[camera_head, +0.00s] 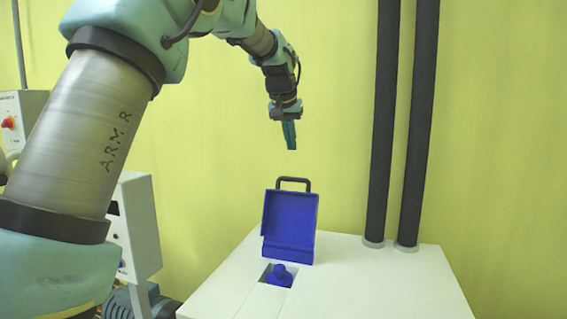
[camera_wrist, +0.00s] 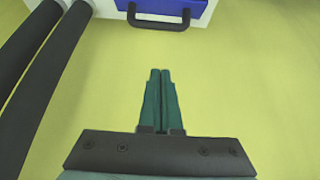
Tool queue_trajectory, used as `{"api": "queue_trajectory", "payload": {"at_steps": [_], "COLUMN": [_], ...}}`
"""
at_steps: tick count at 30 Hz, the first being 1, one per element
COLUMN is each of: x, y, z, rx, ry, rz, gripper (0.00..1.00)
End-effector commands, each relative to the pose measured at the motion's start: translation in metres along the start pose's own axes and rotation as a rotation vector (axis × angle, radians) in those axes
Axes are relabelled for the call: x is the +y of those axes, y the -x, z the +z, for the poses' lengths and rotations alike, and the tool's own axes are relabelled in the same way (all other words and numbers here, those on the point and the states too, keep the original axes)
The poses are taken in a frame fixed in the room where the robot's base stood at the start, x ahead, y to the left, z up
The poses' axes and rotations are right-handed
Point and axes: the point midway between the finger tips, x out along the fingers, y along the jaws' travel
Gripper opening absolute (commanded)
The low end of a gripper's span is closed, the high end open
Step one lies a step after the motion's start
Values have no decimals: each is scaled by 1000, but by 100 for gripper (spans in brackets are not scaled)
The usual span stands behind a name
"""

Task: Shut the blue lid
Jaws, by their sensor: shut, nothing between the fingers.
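The blue lid (camera_head: 289,224) stands open and upright on the white cabinet top, with a dark handle (camera_head: 294,183) on its upper edge. In front of it is a square opening with a blue knob-like part (camera_head: 279,275) inside. My gripper (camera_head: 291,146) is shut and empty, pointing down in the air above the lid. In the wrist view the green fingers (camera_wrist: 160,74) lie together. The lid's blue edge (camera_wrist: 178,9) and its handle (camera_wrist: 159,22) show at the top of that view, beyond the fingertips and apart from them.
Two dark vertical pipes (camera_head: 405,130) rise from the white cabinet top (camera_head: 375,285) to the right of the lid. A yellow-green wall stands behind. A white control box (camera_head: 133,225) is at left. The cabinet top right of the opening is clear.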

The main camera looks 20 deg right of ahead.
Motion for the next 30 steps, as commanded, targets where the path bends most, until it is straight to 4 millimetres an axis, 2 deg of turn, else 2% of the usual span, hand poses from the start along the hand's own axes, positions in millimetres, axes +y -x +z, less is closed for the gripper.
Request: {"api": "queue_trajectory", "payload": {"at_steps": [4,8,20,21,30], "x": [8,8,8,8,7], "y": [-2,-19,-98,-91,-84], "z": [-7,-6,-7,-1,27], "rx": [6,3,4,7,7], "ry": [-11,-10,-10,-10,-11], "rz": [5,5,4,5,5], "gripper": [0,0,0,0,0]}}
